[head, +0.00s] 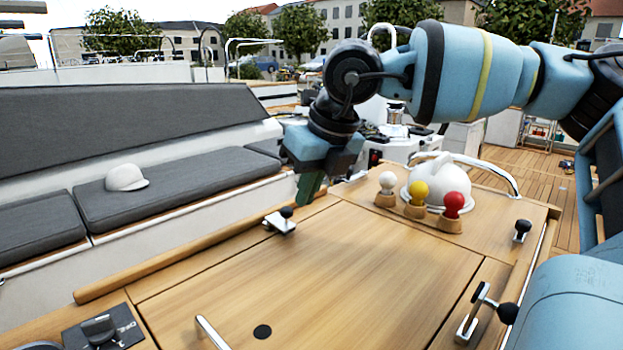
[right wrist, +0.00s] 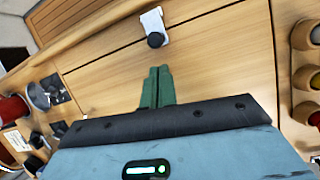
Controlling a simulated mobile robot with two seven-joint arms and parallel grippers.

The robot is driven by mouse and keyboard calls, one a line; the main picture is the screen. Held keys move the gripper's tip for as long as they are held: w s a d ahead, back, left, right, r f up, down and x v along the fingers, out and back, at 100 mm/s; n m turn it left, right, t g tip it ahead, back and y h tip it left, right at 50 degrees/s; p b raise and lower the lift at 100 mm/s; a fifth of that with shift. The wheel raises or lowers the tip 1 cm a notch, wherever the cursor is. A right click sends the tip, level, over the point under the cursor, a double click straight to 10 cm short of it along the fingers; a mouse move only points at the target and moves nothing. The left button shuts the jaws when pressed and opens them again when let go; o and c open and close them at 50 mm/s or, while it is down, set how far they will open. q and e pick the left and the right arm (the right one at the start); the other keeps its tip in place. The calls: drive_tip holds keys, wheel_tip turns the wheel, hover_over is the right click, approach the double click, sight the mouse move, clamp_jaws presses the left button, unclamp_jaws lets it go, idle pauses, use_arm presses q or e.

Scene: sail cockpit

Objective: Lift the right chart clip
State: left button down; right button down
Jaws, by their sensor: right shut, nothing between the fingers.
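Several metal clips with black knobs sit on the wooden table (head: 300,285). One (head: 487,312) is at the near right, its lever standing tilted up. One (head: 522,231) is at the far right edge. Another (head: 280,221) is at the left edge, lying low. My right gripper (head: 305,202) is above the table's far left part, close to the left clip, and apart from both right-hand clips. In the right wrist view its green fingers (right wrist: 158,70) are together and empty, with a clip (right wrist: 154,26) beyond their tips. My left gripper is not in view.
White, yellow and red knobbed pegs (head: 417,194) stand in wooden holders before a white dome (head: 440,180). A metal handle (head: 209,332) is at the near edge. A white cap (head: 126,178) lies on the grey bench cushion. The table's middle is clear.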

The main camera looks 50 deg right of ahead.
drive_tip(key=x, duration=0.4)
drive_tip(key=shift+f, duration=0.15)
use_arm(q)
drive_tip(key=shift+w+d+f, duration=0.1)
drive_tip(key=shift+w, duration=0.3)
use_arm(e)
drive_tip(key=shift+w+f, duration=0.3)
drive_tip(key=shift+f, duration=0.3)
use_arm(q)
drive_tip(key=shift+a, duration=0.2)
use_arm(e)
drive_tip(key=shift+d+r, duration=0.1)
